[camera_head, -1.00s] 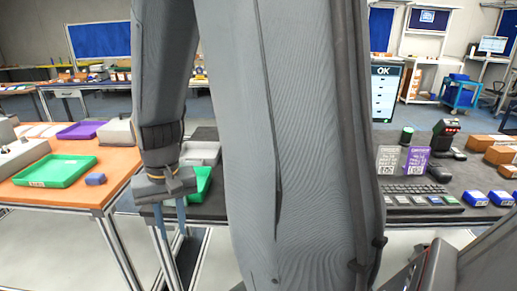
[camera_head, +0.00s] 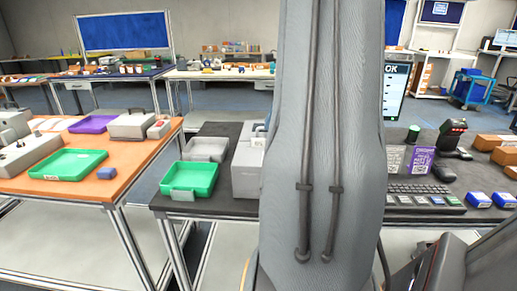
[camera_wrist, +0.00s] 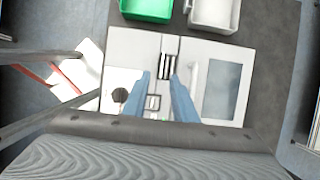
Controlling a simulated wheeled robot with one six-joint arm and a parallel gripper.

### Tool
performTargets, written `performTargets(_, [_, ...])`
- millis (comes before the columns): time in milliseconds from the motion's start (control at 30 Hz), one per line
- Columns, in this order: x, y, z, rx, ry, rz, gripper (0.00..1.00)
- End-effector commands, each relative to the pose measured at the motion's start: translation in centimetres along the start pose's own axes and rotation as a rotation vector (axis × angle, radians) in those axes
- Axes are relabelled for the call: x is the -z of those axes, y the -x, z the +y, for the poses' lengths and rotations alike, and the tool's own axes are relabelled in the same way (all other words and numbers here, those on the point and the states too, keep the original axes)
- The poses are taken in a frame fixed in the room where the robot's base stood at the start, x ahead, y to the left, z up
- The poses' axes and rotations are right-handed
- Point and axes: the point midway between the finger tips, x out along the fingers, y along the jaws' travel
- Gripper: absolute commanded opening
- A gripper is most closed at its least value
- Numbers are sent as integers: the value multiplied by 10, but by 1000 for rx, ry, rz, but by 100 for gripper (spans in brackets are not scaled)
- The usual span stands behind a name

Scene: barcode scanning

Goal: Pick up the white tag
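In the wrist view my gripper (camera_wrist: 160,76) is open, with two blue fingers apart and nothing held between them. It points down over a light grey machine (camera_wrist: 118,80) with a dark slot (camera_wrist: 165,66) near the fingertips. A small pale square with a dark outline (camera_wrist: 153,102) shows between the fingers; I cannot tell whether it is the white tag. In the head view the machine (camera_head: 246,170) stands on the dark table, partly behind my arm, which hides my gripper. A pale printed card (camera_head: 395,158) stands beside a purple card (camera_head: 421,160) to the right.
A green tray (camera_head: 190,179) and a grey tray (camera_head: 206,148) stand left of the machine. A keyboard (camera_head: 418,190), scanner (camera_head: 450,134) and blue boxes (camera_head: 479,199) are at the right. An orange table (camera_head: 95,191) with another green tray stands left, across a gap.

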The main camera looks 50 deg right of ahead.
Motion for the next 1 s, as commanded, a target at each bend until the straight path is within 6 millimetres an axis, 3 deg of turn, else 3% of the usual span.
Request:
performTargets(500, [-5,-62,-3,-3,3,1,25])
performTargets(833, [-6,-71,-3,-1,4,1,25])
performTargets(1000, [-6,-71,-3,-1,5,1,0])
